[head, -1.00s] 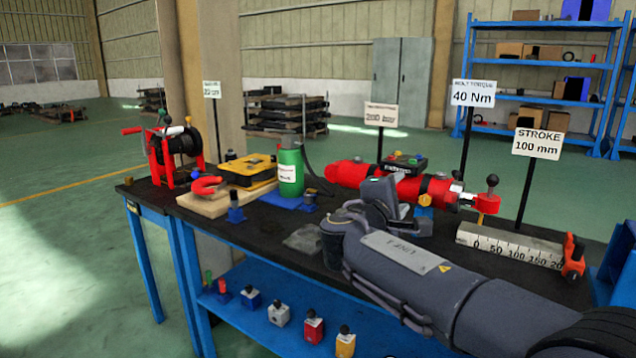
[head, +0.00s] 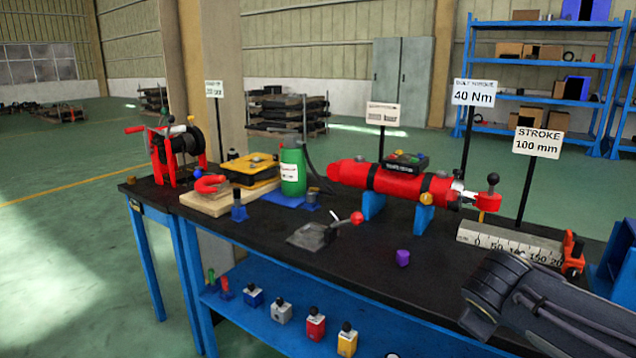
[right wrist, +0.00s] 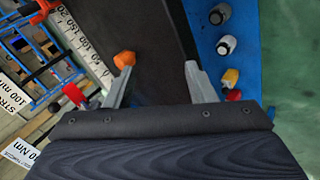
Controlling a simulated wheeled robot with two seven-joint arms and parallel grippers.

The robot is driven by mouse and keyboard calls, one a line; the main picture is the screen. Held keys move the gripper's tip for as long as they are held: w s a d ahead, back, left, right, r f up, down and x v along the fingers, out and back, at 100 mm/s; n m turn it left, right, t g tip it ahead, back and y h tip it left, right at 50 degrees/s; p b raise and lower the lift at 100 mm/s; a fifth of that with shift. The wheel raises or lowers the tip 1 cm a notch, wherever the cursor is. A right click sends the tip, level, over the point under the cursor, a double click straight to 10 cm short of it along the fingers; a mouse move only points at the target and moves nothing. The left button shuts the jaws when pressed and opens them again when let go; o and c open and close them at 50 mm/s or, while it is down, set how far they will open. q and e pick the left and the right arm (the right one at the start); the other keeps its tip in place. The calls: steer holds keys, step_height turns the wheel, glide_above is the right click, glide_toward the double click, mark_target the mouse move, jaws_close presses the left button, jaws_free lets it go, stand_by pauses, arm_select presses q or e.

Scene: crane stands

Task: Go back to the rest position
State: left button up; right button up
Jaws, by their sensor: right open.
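My right arm (head: 545,305) reaches in at the lower right of the head view, over the right front part of the black-topped table (head: 350,270). Its fingers are not clear there. In the right wrist view my right gripper (right wrist: 160,80) is open, with its two fingers wide apart and nothing between the tips. An orange piece (right wrist: 125,59) shows right by the left finger's tip; I cannot tell whether they touch. My left gripper is in neither view.
Several small blocks stand on the blue lower shelf (head: 265,327).

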steer(key=s+a+f+m+y, duration=0.3)
steer(key=s+f, duration=0.1)
steer(key=s, duration=0.4)
steer(key=s+a+f+m+g+y, duration=0.1)
steer(key=s+a+f+m+y, duration=0.25)
steer(key=s, duration=0.45)
steer(key=s+a+f+m+y, duration=0.2)
steer(key=s+a+f, duration=0.15)
steer(key=s, duration=0.45)
step_height(320, 180, down, 10)
steer(key=d+b, duration=0.1)
steer(key=b, duration=0.9)
step_height(320, 180, up, 34)
steer(key=p, duration=3.3)
steer(key=shift+w, duration=0.35)
